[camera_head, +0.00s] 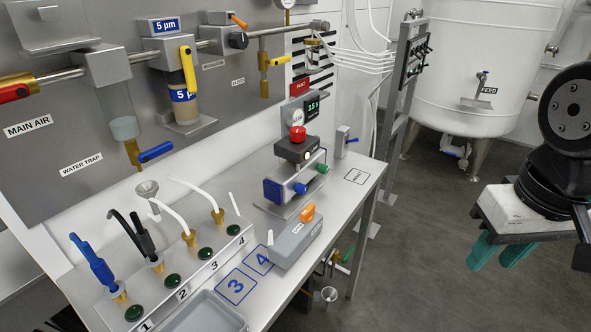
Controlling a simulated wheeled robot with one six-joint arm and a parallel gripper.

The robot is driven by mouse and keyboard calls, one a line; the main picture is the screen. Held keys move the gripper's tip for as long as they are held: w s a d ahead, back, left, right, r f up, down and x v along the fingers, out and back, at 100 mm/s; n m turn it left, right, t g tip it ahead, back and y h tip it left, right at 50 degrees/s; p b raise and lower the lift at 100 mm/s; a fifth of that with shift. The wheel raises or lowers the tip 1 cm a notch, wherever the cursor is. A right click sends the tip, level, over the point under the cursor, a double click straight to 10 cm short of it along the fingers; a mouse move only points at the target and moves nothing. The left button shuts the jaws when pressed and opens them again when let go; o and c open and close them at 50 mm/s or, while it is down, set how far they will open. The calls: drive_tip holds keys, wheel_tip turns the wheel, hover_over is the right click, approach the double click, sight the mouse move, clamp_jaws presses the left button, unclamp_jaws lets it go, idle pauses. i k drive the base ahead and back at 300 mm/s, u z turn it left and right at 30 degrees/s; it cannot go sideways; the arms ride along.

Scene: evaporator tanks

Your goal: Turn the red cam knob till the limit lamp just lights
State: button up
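The red cam knob (298,133) sits upright on top of a dark block (297,149) on the bench. A small pale round spot (308,156) shows on the block's front face. I cannot tell whether it is the limit lamp or whether it is lit. My gripper (495,258) is at the right, far from the knob and over the floor beyond the bench. Its two teal fingers point down and stand apart with nothing between them.
The bench (347,196) holds a blue-ended valve unit (287,189) under the block, a grey box with an orange switch (296,238), and a numbered hose rack (184,276). A panel with a small display (313,107) stands behind. A white tank (465,65) is at back right.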

sight(297, 134)
drive_tip(key=z, duration=0.55)
drive_tip(key=k, duration=1.3)
drive_tip(key=z, duration=0.45)
drive_tip(key=i, duration=0.85)
drive_tip(key=u, duration=0.85)
drive_tip(key=i, duration=0.9)
drive_tip(key=u, duration=0.75)
